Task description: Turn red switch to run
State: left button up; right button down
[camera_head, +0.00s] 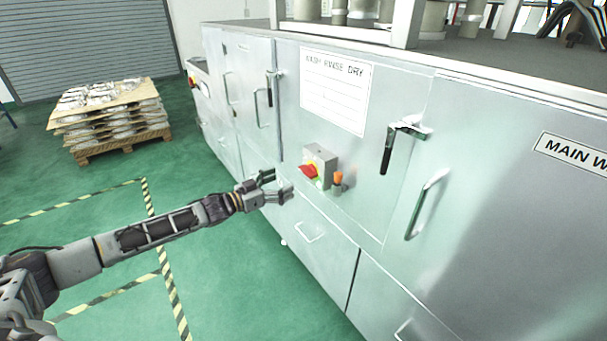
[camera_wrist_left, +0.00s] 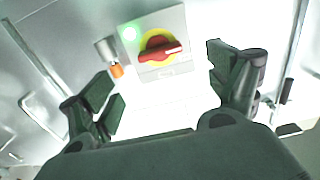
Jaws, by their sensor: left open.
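The red switch (camera_head: 308,171) is a red rotary handle on a grey box (camera_head: 322,156) fixed to the front of the metal cabinet. In the left wrist view the red switch (camera_wrist_left: 160,50) sits on a yellow disc, its handle lying roughly crosswise with a white mark at one end. A green light (camera_wrist_left: 129,34) glows on the box beside it. My left gripper (camera_head: 279,184) is open and empty, just left of and a little below the switch, apart from it. In the wrist view the switch shows between and beyond the fingers (camera_wrist_left: 165,85). My right gripper is not in view.
An orange-tipped fitting (camera_head: 338,180) sticks out beside the box; it also shows in the wrist view (camera_wrist_left: 116,71). A black door handle (camera_head: 389,149) and a metal pull handle (camera_head: 426,205) project from the cabinet to the right. A loaded pallet (camera_head: 122,145) stands far left. The green floor between is clear.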

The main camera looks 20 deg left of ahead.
aim_at(304, 173)
pick_arm(q)
jog(key=shift+x, duration=4.65)
jog(key=shift+c, duration=0.5)
jog(key=c, duration=0.9)
